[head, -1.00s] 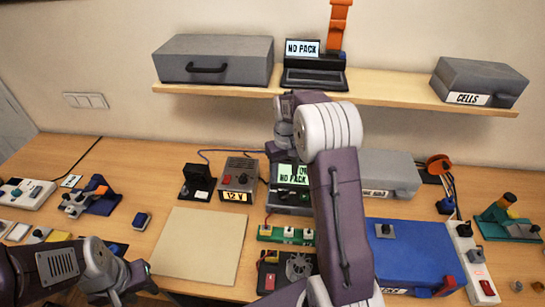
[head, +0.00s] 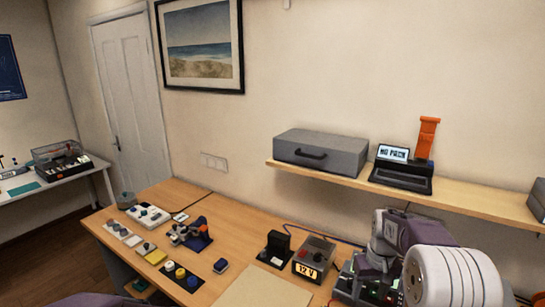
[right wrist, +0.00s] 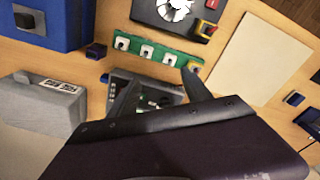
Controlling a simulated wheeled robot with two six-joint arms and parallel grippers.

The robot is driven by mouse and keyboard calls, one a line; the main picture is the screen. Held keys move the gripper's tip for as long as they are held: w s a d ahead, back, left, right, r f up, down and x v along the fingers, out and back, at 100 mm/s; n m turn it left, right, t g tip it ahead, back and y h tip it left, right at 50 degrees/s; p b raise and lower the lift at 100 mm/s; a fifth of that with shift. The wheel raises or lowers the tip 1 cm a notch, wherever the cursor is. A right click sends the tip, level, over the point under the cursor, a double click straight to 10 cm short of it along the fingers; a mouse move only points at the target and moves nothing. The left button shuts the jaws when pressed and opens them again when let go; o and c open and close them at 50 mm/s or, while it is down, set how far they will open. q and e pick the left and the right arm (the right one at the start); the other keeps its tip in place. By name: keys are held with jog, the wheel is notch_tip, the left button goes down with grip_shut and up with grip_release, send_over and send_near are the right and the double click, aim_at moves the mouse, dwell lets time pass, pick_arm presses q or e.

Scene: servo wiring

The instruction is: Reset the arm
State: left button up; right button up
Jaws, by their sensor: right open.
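My right arm reaches in at the lower right of the head view, its purple and white links covering that part of the bench. Its gripper (right wrist: 152,78) shows in the right wrist view as two dark fingers spread apart, with nothing held between them. Behind the fingers lies a dark grey device (right wrist: 150,100) with an open, partly green inside; I cannot tell if a finger touches it. In the head view the gripper's tips are not clear. My left gripper is out of view; only a purple piece of my arm shows at the bottom left.
The bench holds a 12 V supply (head: 313,260), a dark stand (head: 276,248), a beige mat (head: 262,291) and a blue clamp (head: 196,235). The shelf carries a grey case (head: 322,152) and a laptop-like tester (head: 401,172). A green strip (right wrist: 150,50) and blue box (right wrist: 45,22) lie near the right gripper.

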jog(key=s+a+f, duration=0.2)
jog(key=s+a, duration=0.2)
jog(key=s, duration=0.5)
jog(key=s+a+f, duration=0.3)
jog(key=s+a, duration=0.2)
jog(key=s, duration=0.4)
jog(key=shift+s+f, duration=0.1)
